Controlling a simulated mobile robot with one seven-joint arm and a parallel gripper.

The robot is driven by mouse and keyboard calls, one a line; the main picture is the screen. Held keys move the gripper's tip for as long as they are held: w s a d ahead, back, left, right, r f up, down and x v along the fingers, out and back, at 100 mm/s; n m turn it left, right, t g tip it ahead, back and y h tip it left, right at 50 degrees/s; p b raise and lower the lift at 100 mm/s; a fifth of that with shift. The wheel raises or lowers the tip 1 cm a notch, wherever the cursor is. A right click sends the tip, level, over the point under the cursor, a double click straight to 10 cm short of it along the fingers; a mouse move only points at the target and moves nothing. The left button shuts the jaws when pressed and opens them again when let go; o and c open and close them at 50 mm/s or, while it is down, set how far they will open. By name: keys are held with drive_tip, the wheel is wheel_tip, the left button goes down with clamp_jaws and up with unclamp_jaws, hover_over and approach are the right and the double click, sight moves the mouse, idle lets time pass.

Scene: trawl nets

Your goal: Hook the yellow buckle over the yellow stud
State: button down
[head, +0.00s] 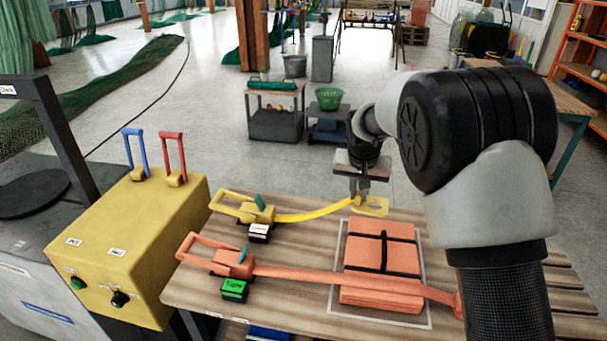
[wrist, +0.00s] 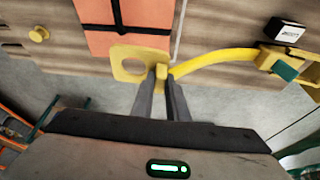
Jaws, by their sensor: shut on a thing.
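The yellow buckle (head: 376,208) is a flat plate with a round hole, at the end of a yellow strap (head: 315,213). My gripper (head: 359,200) is shut on the buckle's strap end, by the table's far edge. In the wrist view my gripper (wrist: 162,82) holds the buckle (wrist: 128,66), with its hole left of the fingers. The yellow stud (wrist: 39,34) stands on the table at the upper left of the wrist view, apart from the buckle. I do not see the stud in the head view, where my arm covers that side. The strap runs to a yellow ratchet (head: 256,212).
A folded orange stack (head: 382,246) with black bands lies beside the buckle on the wooden table (head: 290,250). A yellow control box (head: 130,240) stands left of the table.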

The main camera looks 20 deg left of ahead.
drive_tip(key=s+a+f+p, duration=0.1)
drive_tip(key=a+p, duration=0.1)
drive_tip(key=a, duration=1.4)
drive_tip(key=w+d+b, duration=0.1)
drive_tip(key=w+d, duration=0.2)
drive_tip(key=d, duration=1.2)
drive_tip(key=w+d+b, duration=0.1)
drive_tip(key=w+d, duration=0.2)
drive_tip(key=d, duration=1.1)
drive_tip(key=w+d+b, duration=0.1)
drive_tip(key=w+d, duration=0.1)
drive_tip(key=d, duration=1.3)
drive_tip(key=shift+n, duration=0.4)
wheel_tip(320, 180, down, 10)
drive_tip(key=b, duration=0.6)
drive_tip(key=shift+w+a+f, duration=0.1)
drive_tip(key=shift+a+f, duration=0.05)
drive_tip(key=shift+f, duration=0.1)
drive_tip(key=shift+f+b, duration=0.7)
drive_tip(key=shift+f, duration=0.4)
drive_tip(key=c, duration=1.7)
unclamp_jaws()
drive_tip(key=shift+o, duration=0.2)
